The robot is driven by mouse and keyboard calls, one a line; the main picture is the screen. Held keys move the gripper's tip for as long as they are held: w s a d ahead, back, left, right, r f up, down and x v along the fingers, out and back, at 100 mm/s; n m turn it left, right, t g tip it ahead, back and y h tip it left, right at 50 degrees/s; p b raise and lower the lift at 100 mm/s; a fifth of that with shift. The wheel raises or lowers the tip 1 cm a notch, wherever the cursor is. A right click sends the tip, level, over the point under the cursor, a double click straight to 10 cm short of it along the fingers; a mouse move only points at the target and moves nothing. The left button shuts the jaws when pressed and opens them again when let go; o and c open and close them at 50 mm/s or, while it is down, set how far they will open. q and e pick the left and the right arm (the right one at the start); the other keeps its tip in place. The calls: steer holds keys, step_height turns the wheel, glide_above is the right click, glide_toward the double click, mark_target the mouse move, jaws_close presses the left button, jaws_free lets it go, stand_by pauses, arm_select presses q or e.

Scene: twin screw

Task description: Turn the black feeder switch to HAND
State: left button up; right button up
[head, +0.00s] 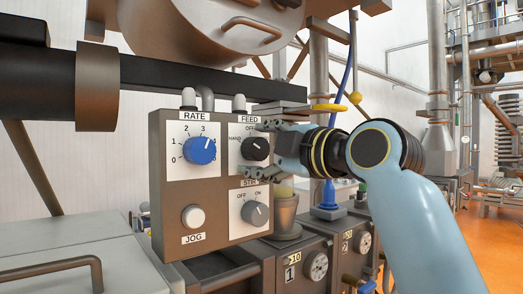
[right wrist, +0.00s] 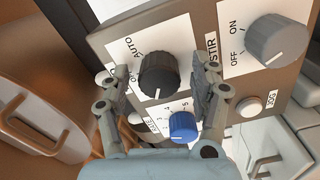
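The black feeder switch (head: 255,149) is on the right side of the grey control box (head: 160,215), under the FEED label. In the right wrist view the black switch (right wrist: 159,74) has its white mark at the lower edge, away from AUTO. That is towards the left in the head view, the side of the partly hidden HAND label (head: 234,138). My right gripper (head: 256,150) reaches in from the right, one finger above the switch and one below. My left gripper is out of view.
A blue RATE knob (head: 200,150) is left of the switch. A grey STIR knob (head: 255,213) is below it, and a white JOG button (head: 193,216) is lower left. Drawers with gauges (head: 318,265) stand below right. A large metal vessel (head: 220,30) hangs above.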

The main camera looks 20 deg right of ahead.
steer(key=v, duration=0.7)
steer(key=shift+s, duration=0.25)
steer(key=shift+d, duration=0.1)
